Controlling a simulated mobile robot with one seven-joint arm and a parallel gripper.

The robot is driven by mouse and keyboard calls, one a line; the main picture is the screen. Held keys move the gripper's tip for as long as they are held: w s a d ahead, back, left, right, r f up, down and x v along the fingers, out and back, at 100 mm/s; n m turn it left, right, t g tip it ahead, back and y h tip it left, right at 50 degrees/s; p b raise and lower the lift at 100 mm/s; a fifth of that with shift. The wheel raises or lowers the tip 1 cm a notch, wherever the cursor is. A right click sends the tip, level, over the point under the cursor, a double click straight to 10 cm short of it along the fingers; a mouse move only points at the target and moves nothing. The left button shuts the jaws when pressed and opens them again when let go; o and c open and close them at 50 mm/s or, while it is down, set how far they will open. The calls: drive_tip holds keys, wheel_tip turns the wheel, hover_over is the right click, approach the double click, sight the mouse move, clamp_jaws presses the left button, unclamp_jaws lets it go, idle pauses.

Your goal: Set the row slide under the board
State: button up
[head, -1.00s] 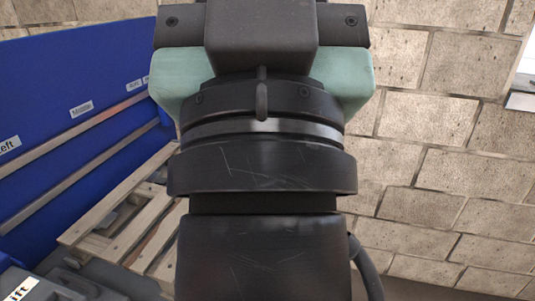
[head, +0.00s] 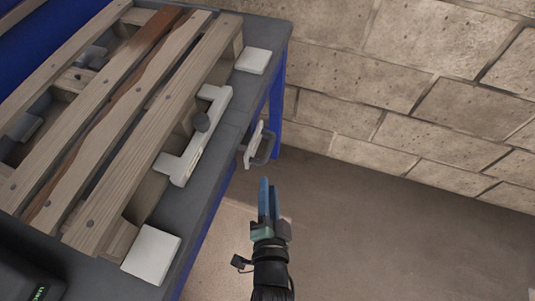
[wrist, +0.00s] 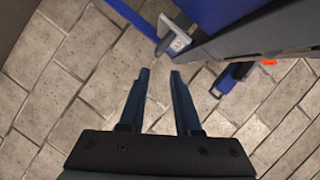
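A wooden pallet (head: 150,117) lies on the grey bench top, and one of its boards (head: 103,124) is darker and reddish brown. A pale bracket with a dark round knob (head: 192,141) sits against the pallet's near side. A pale plate with a grey handle (head: 262,146) is on the bench's side; it also shows in the wrist view (wrist: 172,38). No label shows which part is the row slide. My gripper (head: 268,187) is beside the bench, below the handle in the head view. In the wrist view its fingers (wrist: 159,74) are apart and empty, short of the handle.
The bench's front edge (head: 216,195) runs between pallet and gripper, with a blue leg (head: 277,105) below. Pale square pads (head: 152,255) lie near its corners. A block wall (head: 430,85) stands behind. The floor (head: 400,230) to the right is clear.

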sight(267, 150)
drive_tip(key=b+x, duration=0.2)
drive_tip(key=x, duration=1)
drive_tip(key=shift+w+f, duration=0.2)
drive_tip(key=shift+f, duration=0.05)
clamp_jaws()
idle(1.1)
